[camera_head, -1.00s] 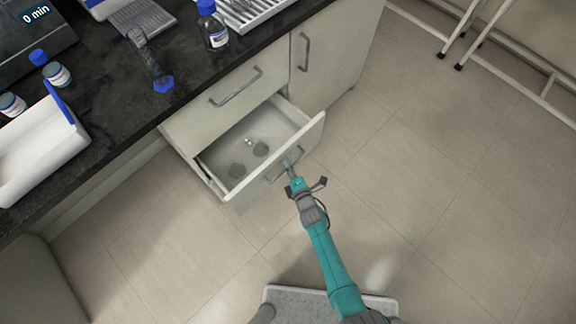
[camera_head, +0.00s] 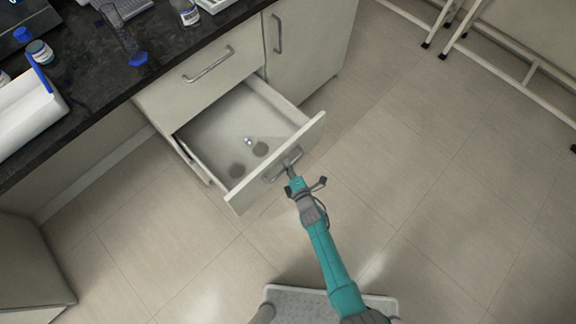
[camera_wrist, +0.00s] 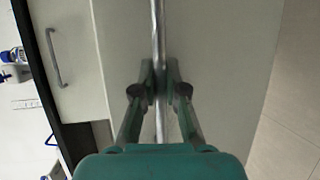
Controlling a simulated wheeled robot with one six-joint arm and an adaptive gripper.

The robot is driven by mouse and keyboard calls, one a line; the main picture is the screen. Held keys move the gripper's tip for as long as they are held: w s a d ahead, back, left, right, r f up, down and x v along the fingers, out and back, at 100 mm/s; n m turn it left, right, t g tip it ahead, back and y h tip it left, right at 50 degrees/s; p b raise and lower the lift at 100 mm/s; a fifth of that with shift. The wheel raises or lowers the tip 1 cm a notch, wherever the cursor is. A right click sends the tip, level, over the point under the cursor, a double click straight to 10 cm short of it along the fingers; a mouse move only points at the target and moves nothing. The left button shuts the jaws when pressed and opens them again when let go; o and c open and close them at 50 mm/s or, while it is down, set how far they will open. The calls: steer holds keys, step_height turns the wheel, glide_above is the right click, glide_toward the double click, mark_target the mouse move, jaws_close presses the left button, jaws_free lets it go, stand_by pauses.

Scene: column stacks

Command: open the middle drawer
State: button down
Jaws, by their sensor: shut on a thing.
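The middle drawer (camera_head: 236,190) stands pulled well out of the cabinet in the head view, below a closed top drawer. A small shiny object (camera_head: 248,141) and two dark round shapes show on its floor. My gripper (camera_head: 289,172) is at the handle (camera_head: 270,178) on the drawer's front. In the wrist view my gripper (camera_wrist: 160,88) has its two fingers shut on the metal bar handle (camera_wrist: 158,30), with the pale drawer front behind it.
The closed top drawer has its own handle (camera_head: 208,66). A cabinet door (camera_head: 312,50) is shut at the right. A dark worktop (camera_head: 85,75) carries bottles and a white tray. The tiled floor (camera_head: 430,190) to the right is clear up to a white-legged frame.

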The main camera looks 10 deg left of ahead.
steer(key=c, duration=1.2)
jaws_free()
steer(key=v, duration=1.2)
steer(key=s+d+r+m+t+h, duration=0.1)
steer(key=s+d+r+m+h, duration=0.1)
steer(key=s+d+r+m, duration=0.5)
steer(key=s+d+r+m+h, duration=0.25)
steer(key=s+d+m, duration=0.25)
steer(key=s, duration=0.5)
steer(key=s+d+r+m+h, duration=0.1)
steer(key=s+d+r+m, duration=0.1)
steer(key=s+r+m, duration=0.2)
steer(key=s+d+r+m+h, duration=0.1)
steer(key=s+r+m, duration=0.3)
steer(key=r, duration=0.7)
steer(key=s+d+r+m+h, duration=0.1)
steer(key=s+d+r+m, duration=0.2)
steer(key=r, duration=0.5)
steer(key=shift+s+m, duration=0.75)
steer(key=shift+m, duration=0.15)
